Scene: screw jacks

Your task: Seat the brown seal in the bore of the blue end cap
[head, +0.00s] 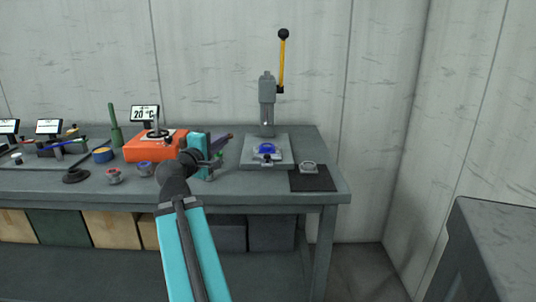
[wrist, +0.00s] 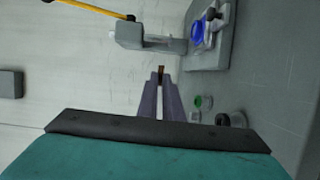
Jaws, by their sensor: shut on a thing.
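The blue end cap (head: 266,148) sits in a holder on the base plate of the grey press. It also shows at the upper right of the wrist view (wrist: 196,31). My gripper (head: 231,136) is left of the press, above the bench and apart from the cap. In the wrist view its fingers (wrist: 161,75) are close together, with a small brown piece, the seal (wrist: 161,69), between their tips. Most of the seal is hidden by the fingers, and the cap's bore is too small to make out.
The press (head: 267,90) has a raised yellow lever (head: 281,62). A dark mat (head: 325,181) with a grey part (head: 308,167) lies right of it. An orange device (head: 150,148) and small coloured parts stand to the left. A wall is behind.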

